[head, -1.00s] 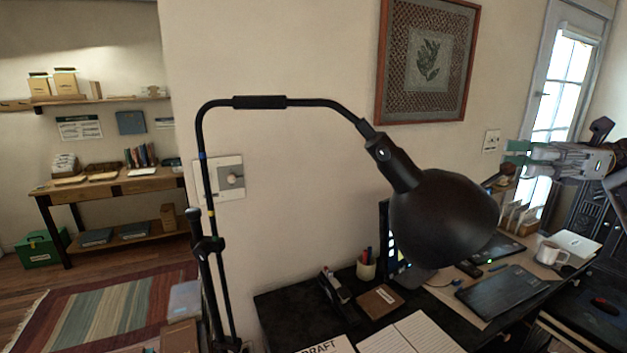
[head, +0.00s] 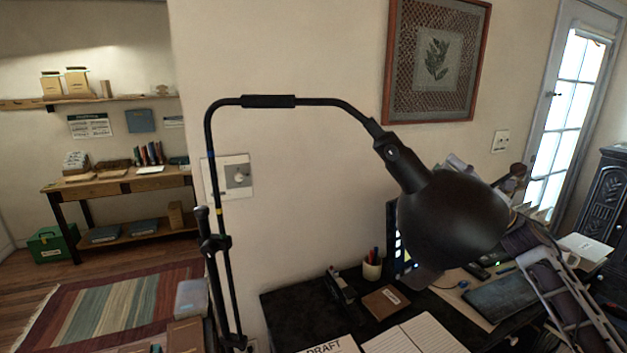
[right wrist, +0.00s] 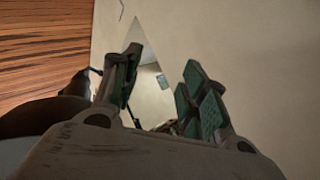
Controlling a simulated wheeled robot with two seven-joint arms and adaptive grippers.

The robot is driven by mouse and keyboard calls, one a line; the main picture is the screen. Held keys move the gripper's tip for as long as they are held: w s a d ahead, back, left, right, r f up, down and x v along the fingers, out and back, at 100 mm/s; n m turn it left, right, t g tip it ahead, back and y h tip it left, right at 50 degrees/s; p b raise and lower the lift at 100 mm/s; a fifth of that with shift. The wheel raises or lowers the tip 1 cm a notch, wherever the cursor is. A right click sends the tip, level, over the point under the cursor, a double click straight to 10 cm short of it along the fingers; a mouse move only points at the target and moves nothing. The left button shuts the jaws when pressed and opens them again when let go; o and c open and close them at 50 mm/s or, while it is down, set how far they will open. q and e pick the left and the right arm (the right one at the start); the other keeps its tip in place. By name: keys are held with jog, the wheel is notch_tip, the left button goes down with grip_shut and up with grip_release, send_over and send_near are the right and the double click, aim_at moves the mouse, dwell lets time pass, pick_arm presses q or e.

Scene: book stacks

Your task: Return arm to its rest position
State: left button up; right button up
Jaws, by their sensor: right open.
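My right arm (head: 568,300) shows at the right of the head view, over the desk and partly behind the lamp. Grey and dark parts of it show beside the black lamp shade (head: 452,222), which hides much of the hand, so the fingertips cannot be made out there. In the right wrist view my right gripper (right wrist: 160,85) has its two teal-padded fingers spread apart. Nothing is held between them, and a pale wall stands behind. My left gripper is not in view.
The black desk (head: 285,320) holds a pen cup (head: 372,268), a brown notebook (head: 386,301), open pages (head: 425,335) and a dark tablet (head: 500,294). A framed picture (head: 436,60) hangs behind. A dark cabinet (head: 607,205) stands at far right.

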jog(key=w+a+f+m+t+h, duration=0.1)
jog(key=w+f+m+t+h, duration=0.1)
jog(key=f+m+t+h, duration=0.5)
jog(key=w+a+f+m+t+h, duration=0.1)
jog(key=w+f+m+t+h, duration=0.15)
jog(key=f+m+h, duration=0.8)
jog(key=s+f+m+g+h, duration=0.4)
jog(key=s+f+m+g, duration=0.15)
jog(key=f+m, duration=0.75)
jog(key=s+a+f+m+g, duration=0.35)
jog(key=s+f+g, duration=0.25)
jog(key=s+f, duration=0.7)
jog(key=s+a+f+m+g, duration=0.1)
jog(key=s+f+g, duration=0.2)
jog(key=s, duration=0.5)
jog(key=s+a+f+m+g, duration=0.2)
jog(key=s+f+g, duration=0.1)
jog(key=s, duration=0.6)
notch_tip(320, 180, down, 33)
jog(key=s+g, duration=0.1)
jog(key=s, duration=0.2)
jog(key=s+d+f, duration=0.2)
jog(key=s+f, duration=0.8)
jog(key=s, duration=0.1)
jog(key=s+d+f+g, duration=0.1)
jog(key=s+d+f, duration=0.1)
jog(key=s+f, duration=0.8)
jog(key=shift+s+d+n+g, duration=0.3)
jog(key=shift+s, duration=0.1)
